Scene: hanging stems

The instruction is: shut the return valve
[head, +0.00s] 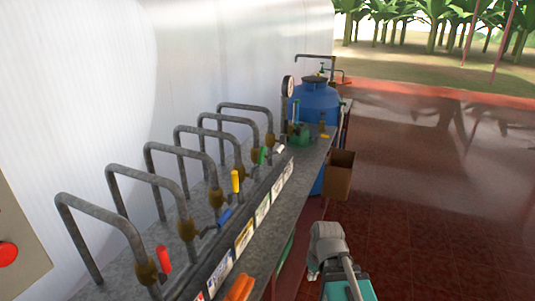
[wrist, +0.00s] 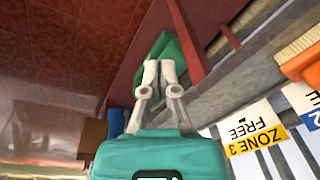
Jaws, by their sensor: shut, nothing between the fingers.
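A row of valves on bent grey pipes runs along the bench (head: 255,210) in the head view. Their levers are red (head: 164,259), blue (head: 225,217), yellow (head: 235,181), green (head: 263,156) and white (head: 281,148), from near to far. I cannot tell which is the return valve, as the labels are too small to read there. In the wrist view a yellow-edged label reads "ZONE 3 FREE" (wrist: 254,131). My gripper (wrist: 160,72) is shut and empty, beside the bench's front edge, away from every lever.
A blue tank (head: 314,103) and a gauge (head: 288,86) stand at the far end. A cardboard box (head: 339,175) sits beside the bench. An orange brush (wrist: 300,60) lies near the labels. A red button (head: 8,255) is at left. The tiled floor at right is clear.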

